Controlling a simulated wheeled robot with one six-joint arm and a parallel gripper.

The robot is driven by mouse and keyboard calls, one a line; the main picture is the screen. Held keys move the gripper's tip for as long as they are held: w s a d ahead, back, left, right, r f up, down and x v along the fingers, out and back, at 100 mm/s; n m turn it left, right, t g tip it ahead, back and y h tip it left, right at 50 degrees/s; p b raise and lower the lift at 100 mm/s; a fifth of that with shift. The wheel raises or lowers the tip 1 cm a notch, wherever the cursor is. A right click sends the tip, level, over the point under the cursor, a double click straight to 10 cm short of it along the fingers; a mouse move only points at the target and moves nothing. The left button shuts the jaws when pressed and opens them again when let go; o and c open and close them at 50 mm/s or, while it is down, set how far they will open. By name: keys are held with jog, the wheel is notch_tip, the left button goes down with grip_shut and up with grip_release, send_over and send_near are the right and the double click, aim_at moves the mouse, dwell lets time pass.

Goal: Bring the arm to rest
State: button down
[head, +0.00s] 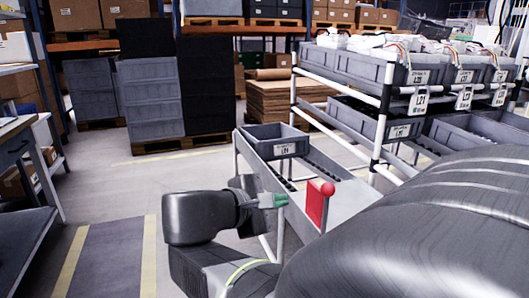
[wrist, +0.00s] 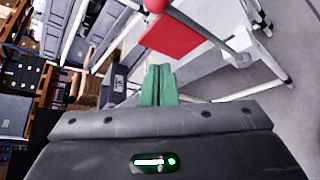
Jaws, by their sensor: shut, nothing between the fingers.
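My gripper (head: 284,200) is in the middle of the head view, with green fingers pointing right. In the wrist view its two green fingers (wrist: 158,72) lie side by side, shut with nothing between them. My dark arm reaches in from the lower right and bends back at the wrist. The fingertips are a short way left of a red panel with a round red top (head: 318,204) in the head view. The red panel (wrist: 172,38) also shows beyond the fingertips in the wrist view; I see no contact.
A grey bin (head: 277,149) sits on the sloped end of a roller rack. Labelled bins (head: 350,66) fill the rack's upper level at right. Stacked grey crates (head: 152,98) stand behind. A workbench (head: 14,127) is at far left. Floor (head: 100,195) between is clear.

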jog(key=b, duration=0.2)
send_near(308, 186)
jog(key=shift+w+d, duration=0.45)
jog(key=shift+d, duration=0.45)
jog(key=shift+w+d, duration=0.5)
jog(key=shift+d, duration=0.35)
jog(key=shift+s+a, duration=0.1)
jog(key=shift+s, duration=0.05)
jog(key=shift+s+a+p, duration=1.1)
jog(key=shift+s+a, duration=1.55)
jog(key=shift+s, duration=0.55)
jog(key=shift+w+d+b, duration=0.75)
jog(key=shift+w+d, duration=0.8)
jog(key=shift+w, duration=0.25)
jog(key=shift+w+d+b, duration=0.7)
jog(key=shift+w+d, duration=0.85)
jog(key=shift+w, duration=0.3)
jog(key=shift+s+d, duration=0.75)
jog(key=shift+s, duration=0.05)
